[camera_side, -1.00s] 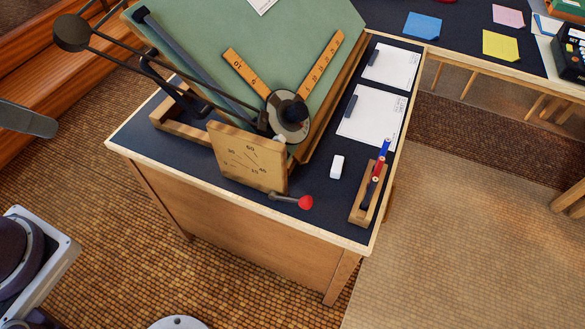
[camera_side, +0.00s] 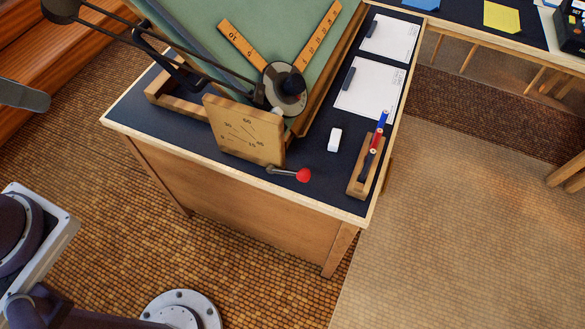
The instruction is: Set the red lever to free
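The red lever (camera_side: 303,175) is a thin grey rod with a red knob. It sticks out to the right from the lower right of a wooden dial plate (camera_side: 232,128), close to the desk's front edge. The plate carries small numbers and lines; I cannot read a "free" mark on it. Behind it stands a tilted green drafting board (camera_side: 215,60) with a round black-and-white head (camera_side: 288,88) and two orange rulers. My gripper is not in view; only parts of my arm show at the lower left, well apart from the lever.
The floor in front of the desk is clear.

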